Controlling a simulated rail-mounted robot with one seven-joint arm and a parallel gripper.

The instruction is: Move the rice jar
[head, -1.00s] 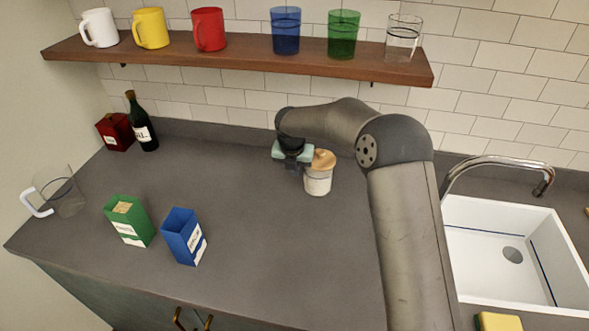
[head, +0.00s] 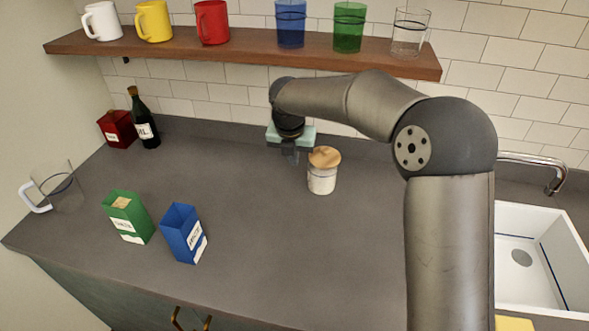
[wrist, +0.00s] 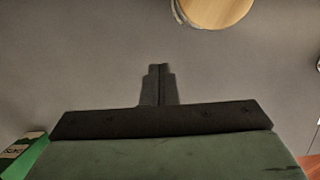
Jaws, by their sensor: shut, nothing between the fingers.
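A white jar (head: 322,178) with a round wooden lid (head: 324,157) stands upright on the grey counter, near the middle; I take it for the rice jar. Its label is too small to read. In the wrist view the wooden lid (wrist: 216,8) shows at the top edge, cut off by the frame. My gripper (head: 291,154) is to the left of the jar and a little behind it, pointing down and apart from it. In the wrist view the two fingers (wrist: 158,84) are together with nothing between them.
A green box (head: 128,218) and a blue box (head: 184,234) stand at the front left. A dark bottle (head: 144,122), a red box (head: 118,129) and a glass pitcher (head: 58,188) are farther left. A wooden shelf (head: 250,55) with mugs and glasses hangs above. A white sink (head: 550,250) lies right.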

